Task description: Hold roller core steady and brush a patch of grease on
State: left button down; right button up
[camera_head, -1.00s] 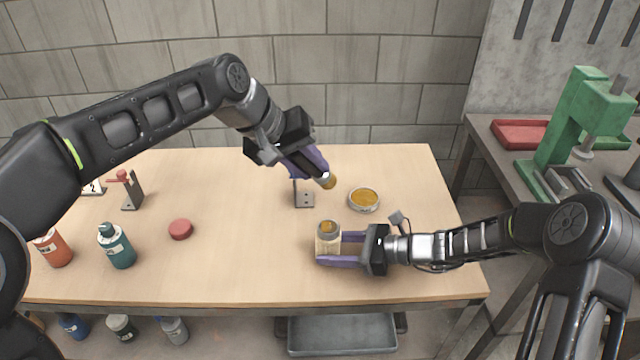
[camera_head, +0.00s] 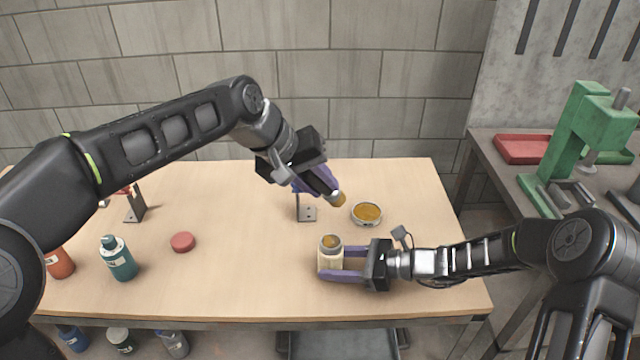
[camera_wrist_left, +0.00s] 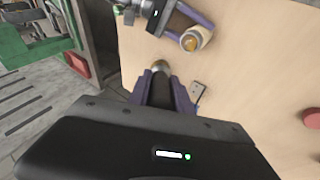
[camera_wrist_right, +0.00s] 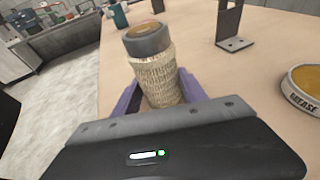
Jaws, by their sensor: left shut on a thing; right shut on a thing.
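The roller core (camera_head: 330,257) is a pale, mesh-wrapped cylinder with a grey collar and an amber-brown top. It stands upright near the table's front right. My right gripper (camera_head: 349,263) is shut around its sides; the right wrist view shows the mesh-wrapped core (camera_wrist_right: 158,82) between the fingers. My left gripper (camera_head: 320,185) is shut on a brush (camera_head: 338,199), mostly hidden between the fingers, with an amber tip. The brush tip is above and behind the core, apart from it; it also shows in the left wrist view (camera_wrist_left: 160,66). The open grease tin (camera_head: 367,213) sits right of the brush.
A metal bracket (camera_head: 306,213) stands behind the core, partly hidden by my left gripper. A red disc (camera_head: 182,242), a teal bottle (camera_head: 118,260) and an orange bottle (camera_head: 60,263) are at the left. The table's middle is clear. A green press (camera_head: 575,140) stands on the right bench.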

pick_arm(q)
jog(key=shift+f, duration=0.1)
jog(key=shift+f, duration=3.9)
jog(key=shift+s, duration=2.7)
jog(key=shift+w, duration=2.8)
jog(key=shift+s+r, duration=0.1)
jog(key=shift+r, duration=3.9)
pick_arm(e)
jog(key=o, duration=1)
jog(key=shift+o, duration=0.2)
jog(key=shift+d, duration=0.1)
jog(key=v, duration=1.2)
